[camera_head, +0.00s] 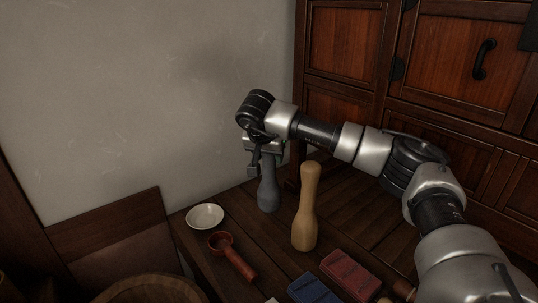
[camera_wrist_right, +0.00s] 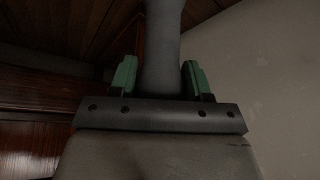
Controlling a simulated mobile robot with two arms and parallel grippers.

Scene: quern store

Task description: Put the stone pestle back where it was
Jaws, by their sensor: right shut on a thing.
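The grey stone pestle (camera_head: 268,195) stands upright in the head view, at the far part of the dark wooden table (camera_head: 215,272) near the wall. My right gripper (camera_head: 265,165) is shut on its upper part from above. In the right wrist view the grey pestle (camera_wrist_right: 163,50) runs between the two green-padded fingers of my right gripper (camera_wrist_right: 162,78). I cannot tell whether the pestle's base touches the table. My left gripper is not in view.
A pale wooden pestle (camera_head: 306,210) stands close on the right. A white dish (camera_head: 205,216) and a red-brown ladle (camera_head: 232,258) lie on the left. Red (camera_head: 350,274) and blue (camera_head: 313,290) blocks are in front. A wooden cabinet (camera_head: 344,45) stands behind.

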